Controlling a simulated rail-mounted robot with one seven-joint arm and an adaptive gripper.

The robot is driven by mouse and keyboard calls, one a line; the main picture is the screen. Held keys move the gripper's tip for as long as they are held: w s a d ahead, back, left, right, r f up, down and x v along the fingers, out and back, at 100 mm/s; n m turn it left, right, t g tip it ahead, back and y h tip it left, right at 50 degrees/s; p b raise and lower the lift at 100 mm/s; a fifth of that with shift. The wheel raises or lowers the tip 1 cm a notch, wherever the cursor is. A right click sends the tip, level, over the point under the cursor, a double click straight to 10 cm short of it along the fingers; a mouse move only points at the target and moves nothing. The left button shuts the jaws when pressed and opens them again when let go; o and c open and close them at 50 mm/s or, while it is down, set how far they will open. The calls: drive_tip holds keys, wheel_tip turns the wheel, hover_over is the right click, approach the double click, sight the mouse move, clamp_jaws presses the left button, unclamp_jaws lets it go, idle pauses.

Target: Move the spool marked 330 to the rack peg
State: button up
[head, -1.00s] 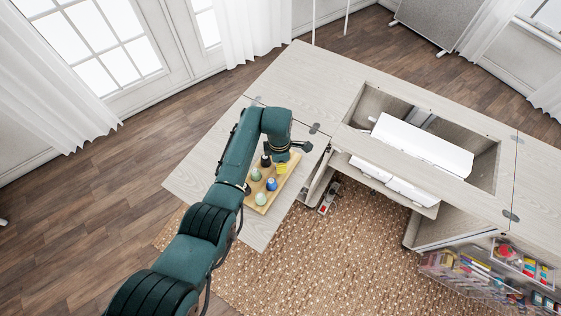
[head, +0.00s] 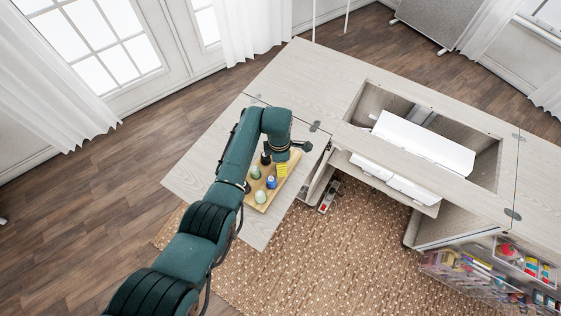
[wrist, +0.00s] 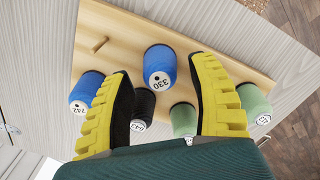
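The spool marked 330 (wrist: 160,66) is blue with a white labelled end. It sits on the wooden rack board (wrist: 225,66). In the wrist view it appears between the tips of my gripper (wrist: 163,67), with a gap on each side. My gripper's yellow ridged fingers are open and hold nothing. A bare wooden peg (wrist: 100,44) stands on the board, up and left of the 330 spool. In the head view the board (head: 291,172) lies under my gripper, and a yellow finger shows beside the spools.
Another blue spool marked 742 (wrist: 87,90) is at the left. A black spool marked 643 (wrist: 143,104), a green spool (wrist: 183,120) and a paler green spool (wrist: 254,102) are close to my fingers. The pale tabletop (head: 205,165) left of the rack is clear.

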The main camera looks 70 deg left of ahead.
drive_tip(key=shift+r, duration=0.1)
wheel_tip(320, 180, up, 12)
drive_tip(key=shift+s, duration=0.15)
idle(0.7)
